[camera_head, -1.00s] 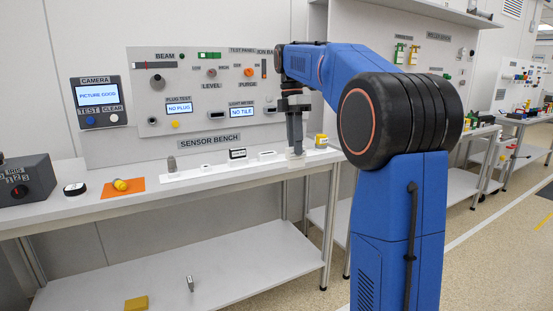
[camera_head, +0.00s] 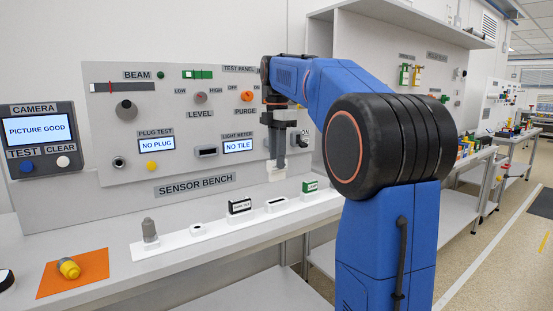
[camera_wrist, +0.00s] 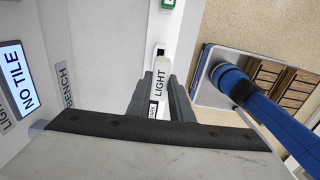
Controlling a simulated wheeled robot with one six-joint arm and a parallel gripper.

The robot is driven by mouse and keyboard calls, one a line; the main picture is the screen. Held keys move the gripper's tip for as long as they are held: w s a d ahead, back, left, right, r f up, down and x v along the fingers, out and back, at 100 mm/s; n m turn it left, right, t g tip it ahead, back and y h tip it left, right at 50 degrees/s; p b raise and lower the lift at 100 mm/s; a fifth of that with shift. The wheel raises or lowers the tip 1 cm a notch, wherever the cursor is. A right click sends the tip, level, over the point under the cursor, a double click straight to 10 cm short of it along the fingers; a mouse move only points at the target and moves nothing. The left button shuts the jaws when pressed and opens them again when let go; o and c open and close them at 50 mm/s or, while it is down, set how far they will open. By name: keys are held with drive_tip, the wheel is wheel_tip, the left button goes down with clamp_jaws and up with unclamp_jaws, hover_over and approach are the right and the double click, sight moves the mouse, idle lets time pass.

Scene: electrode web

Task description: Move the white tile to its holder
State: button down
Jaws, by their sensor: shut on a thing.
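My gripper (camera_head: 277,162) is shut on the white tile (camera_head: 277,174), which hangs below the fingertips, apart from the bench. A white holder (camera_head: 277,206) with a dark slot stands on the white strip below the tile in the head view. A smaller slotted white holder (camera_head: 197,230) stands further left. Both look empty; which belongs to the tile I cannot tell. The light meter's slot (camera_head: 206,152) is on the panel, beside a screen (camera_head: 238,145) reading NO TILE.
A grey plug (camera_head: 149,231), a black-and-white block (camera_head: 240,206) and a green-and-white block (camera_head: 309,186) stand along the white strip (camera_head: 180,240). A yellow piece (camera_head: 68,268) lies on an orange mat (camera_head: 45,281). The upright panel (camera_head: 110,175) is close behind my gripper.

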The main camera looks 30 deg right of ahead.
sight(277, 180)
drive_tip(key=shift+w+r, duration=0.1)
idle(0.3)
drive_tip(key=shift+f, duration=2.9)
drive_tip(key=shift+f, duration=2.05)
drive_tip(key=c, duration=1.5)
unclamp_jaws()
wheel_tip(277, 180, up, 17)
drive_tip(key=shift+r, duration=0.2)
